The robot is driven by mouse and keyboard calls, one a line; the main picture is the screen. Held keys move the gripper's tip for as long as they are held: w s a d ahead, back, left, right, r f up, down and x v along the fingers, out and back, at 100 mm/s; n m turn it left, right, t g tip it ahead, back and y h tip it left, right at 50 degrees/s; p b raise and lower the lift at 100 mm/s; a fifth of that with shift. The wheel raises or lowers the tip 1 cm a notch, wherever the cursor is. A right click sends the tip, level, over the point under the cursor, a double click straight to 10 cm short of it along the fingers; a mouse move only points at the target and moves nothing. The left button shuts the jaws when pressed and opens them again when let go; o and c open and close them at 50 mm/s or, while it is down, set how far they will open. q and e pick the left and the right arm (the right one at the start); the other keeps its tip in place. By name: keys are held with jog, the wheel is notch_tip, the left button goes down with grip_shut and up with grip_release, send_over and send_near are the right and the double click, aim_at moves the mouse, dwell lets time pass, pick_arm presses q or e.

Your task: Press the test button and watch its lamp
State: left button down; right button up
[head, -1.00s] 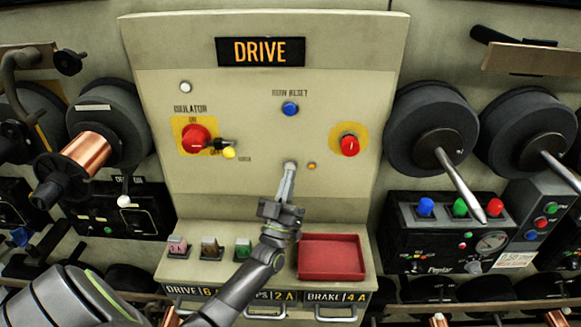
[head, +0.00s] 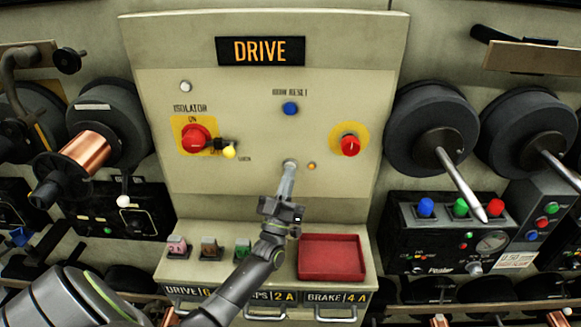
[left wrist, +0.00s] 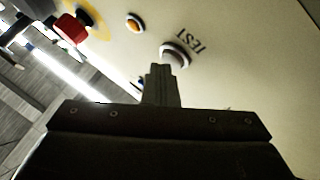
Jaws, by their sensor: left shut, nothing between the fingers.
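In the head view the gripper mostly hides the button. The small orange lamp (head: 312,166) sits just right of the button, and it also shows in the left wrist view (left wrist: 134,23). I cannot tell if it is lit.
The DRIVE panel carries a red isolator knob (head: 195,139), a blue button (head: 290,109) and a red knob (head: 350,146) on yellow. A red tray (head: 331,257) and several coloured fuses (head: 210,248) sit on the ledge below. Spools stand at both sides.

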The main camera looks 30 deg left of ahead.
pick_arm(q)
jog(key=shift+s+d+p, duration=0.3)
jog(key=shift+s+d, duration=0.2)
jog(key=shift+s, duration=0.3)
jog(key=s+d+p, duration=0.1)
jog(key=s+d, duration=0.2)
jog(key=s, duration=0.2)
jog(key=shift+p, duration=0.3)
jog(key=shift+f, duration=0.1)
dwell(0.7)
